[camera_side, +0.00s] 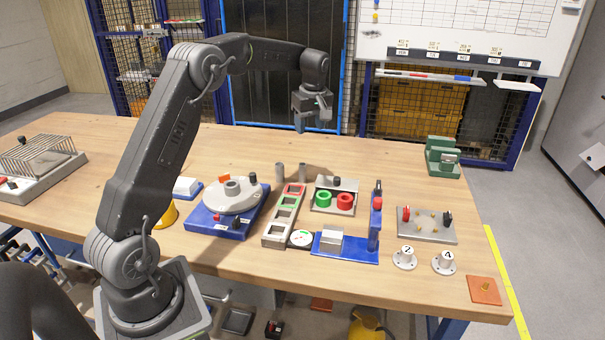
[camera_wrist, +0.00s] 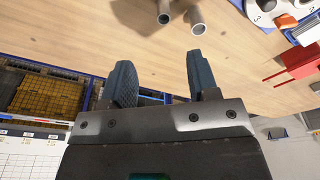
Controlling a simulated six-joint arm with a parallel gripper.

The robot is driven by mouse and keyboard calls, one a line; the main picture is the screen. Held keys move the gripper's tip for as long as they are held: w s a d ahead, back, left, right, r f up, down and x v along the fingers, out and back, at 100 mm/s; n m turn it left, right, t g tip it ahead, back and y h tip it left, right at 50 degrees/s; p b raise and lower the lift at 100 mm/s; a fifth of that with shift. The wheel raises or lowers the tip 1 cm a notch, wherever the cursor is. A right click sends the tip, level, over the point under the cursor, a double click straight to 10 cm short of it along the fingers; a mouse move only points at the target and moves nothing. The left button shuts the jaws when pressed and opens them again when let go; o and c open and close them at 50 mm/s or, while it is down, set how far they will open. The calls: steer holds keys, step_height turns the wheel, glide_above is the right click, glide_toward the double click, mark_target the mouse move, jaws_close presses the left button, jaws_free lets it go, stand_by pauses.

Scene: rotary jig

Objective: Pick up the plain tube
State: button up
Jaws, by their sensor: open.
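Two grey tubes stand upright on the wooden table, one on the left (camera_side: 280,173) and one on the right (camera_side: 302,172). They look alike in the side view, so I cannot tell which is the plain one. The wrist view shows two tube ends at the top, one nearer the middle (camera_wrist: 163,12) and one to its right (camera_wrist: 197,22). My gripper (camera_side: 313,115) is high over the back of the table, beyond and above the tubes. Its fingers (camera_wrist: 160,65) are apart, with nothing between them.
The blue rotary jig (camera_side: 212,225) with a grey disc stands left of the tubes. A strip with square pockets (camera_side: 275,234), a tray with green and red rings (camera_side: 334,185) and a blue stand (camera_side: 357,251) are nearer the front. The table's back is mostly clear.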

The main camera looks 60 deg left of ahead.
step_height(320, 180, down, 2)
steer(key=a+n, duration=0.1)
steer(key=a, duration=0.1)
glide_above(303, 164)
steer(key=d, duration=0.1)
step_height(303, 164, down, 8)
steer(key=shift+r, duration=0.1)
steer(key=shift+s+a+f, duration=0.1)
steer(key=shift+a+f, duration=0.05)
steer(key=shift+f, duration=0.8)
steer(key=shift+w+a+f, duration=0.1)
steer(key=shift+a+f, duration=0.1)
steer(key=shift+f, duration=0.8)
steer(key=shift+s+a+f, duration=0.1)
steer(key=shift+a+f, duration=0.05)
steer(key=shift+f, duration=0.8)
jaws_close()
steer(key=shift+r, duration=0.1)
